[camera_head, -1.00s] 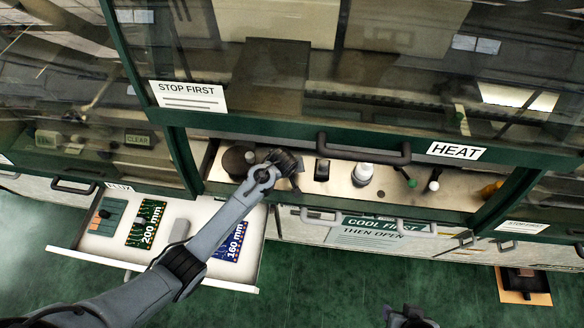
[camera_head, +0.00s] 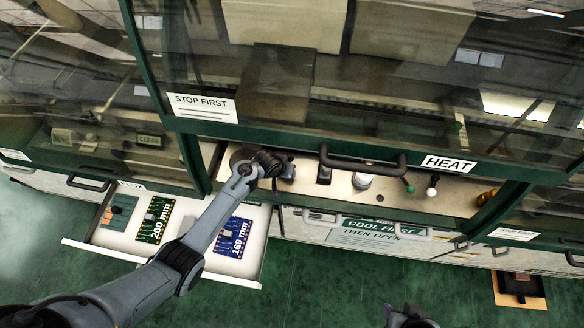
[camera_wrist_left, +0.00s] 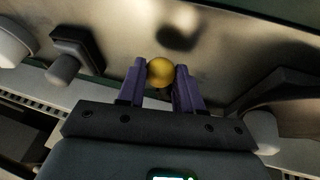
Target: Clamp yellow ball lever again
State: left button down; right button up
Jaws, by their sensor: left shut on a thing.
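The yellow ball (camera_wrist_left: 160,72) of the lever sits between the two purple fingers of my left gripper (camera_wrist_left: 161,84) in the left wrist view, with the fingers shut on its sides. The lever's stem is hidden. In the head view my left gripper (camera_head: 284,168) reaches under the glass hood to the panel shelf, and the ball is hidden there. A small part of my right gripper (camera_head: 412,318) shows at the bottom edge of the head view, low over the floor; its fingers cannot be made out.
The glass hood with a dark handle (camera_head: 362,164) hangs just above the shelf. To the right stand a black switch (camera_head: 324,174), a white knob (camera_head: 362,181), and green (camera_head: 409,186) and white (camera_head: 433,186) ball levers. An open drawer (camera_head: 275,245) with circuit boards juts out below my left arm.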

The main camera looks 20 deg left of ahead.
pick_arm(q)
jog(key=shift+s+a+r+m+h+p, duration=0.1)
jog(key=shift+a+m+h+p, duration=0.35)
jog(key=shift+a+m, duration=0.65)
jog(key=shift+a+m+g+h, duration=0.35)
jog(key=shift+a+m+g, duration=0.25)
jog(key=shift+m, duration=0.6)
jog(key=shift+a, duration=0.1)
jog(key=c, duration=0.8)
grip_release()
jog(key=shift+o, duration=0.2)
jog(key=p+v, duration=0.3)
jog(key=v, duration=0.7)
jog(key=shift+s+r, duration=0.2)
jog(key=shift+a, duration=0.15)
